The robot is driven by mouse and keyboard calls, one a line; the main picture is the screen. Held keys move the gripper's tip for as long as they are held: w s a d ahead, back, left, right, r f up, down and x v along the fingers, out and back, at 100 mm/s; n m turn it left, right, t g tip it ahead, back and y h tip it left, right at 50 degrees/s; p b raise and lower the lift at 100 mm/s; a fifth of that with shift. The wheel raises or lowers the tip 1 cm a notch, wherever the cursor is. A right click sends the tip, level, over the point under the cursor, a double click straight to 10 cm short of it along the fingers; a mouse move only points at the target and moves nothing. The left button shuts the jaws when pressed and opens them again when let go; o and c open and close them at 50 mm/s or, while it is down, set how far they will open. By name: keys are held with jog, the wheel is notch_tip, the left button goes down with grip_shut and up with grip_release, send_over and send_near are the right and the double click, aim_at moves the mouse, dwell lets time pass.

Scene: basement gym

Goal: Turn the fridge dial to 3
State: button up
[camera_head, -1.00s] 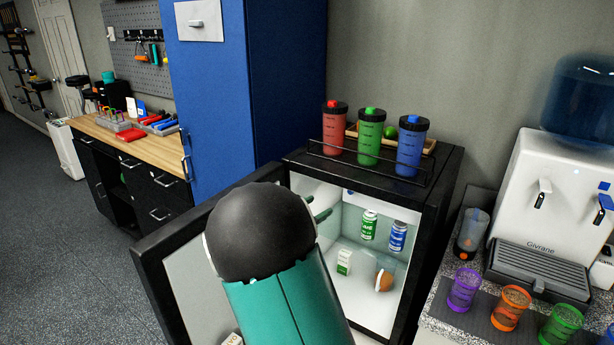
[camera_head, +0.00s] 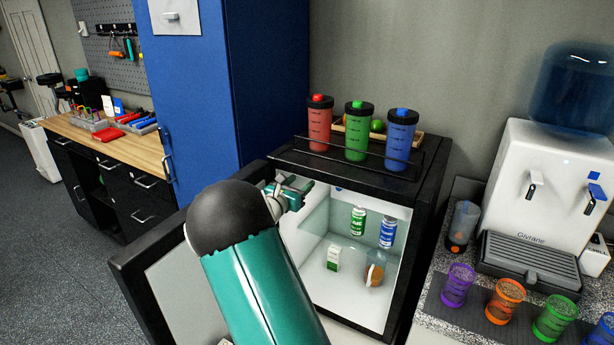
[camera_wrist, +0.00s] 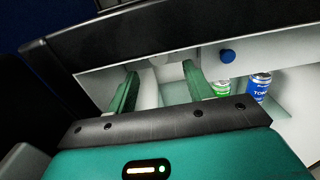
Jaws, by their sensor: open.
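The small black fridge (camera_head: 428,205) stands open, with its door (camera_head: 140,265) swung out to the left. A small blue round knob, which looks like the dial (camera_wrist: 228,56), sits under the fridge ceiling, right of my fingers in the wrist view. A bit of blue shows there in the head view (camera_head: 338,189); its numbers and setting cannot be read. My gripper (camera_head: 300,190) is at the upper left of the fridge opening. In the wrist view my gripper (camera_wrist: 160,72) has its green fingers apart, with nothing between them.
Inside the fridge are a green can (camera_head: 357,222), a blue can (camera_head: 387,234), a small carton (camera_head: 333,258) and a brown round item (camera_head: 374,275). Three bottles stand on top, the red one (camera_head: 319,125) leftmost. A water dispenser (camera_head: 530,180) is right.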

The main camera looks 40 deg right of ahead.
jog(key=x, duration=0.5)
jog(key=shift+w+d, duration=0.25)
jog(key=shift+d, duration=0.05)
jog(key=c, duration=1)
jog(key=shift+o, duration=0.2)
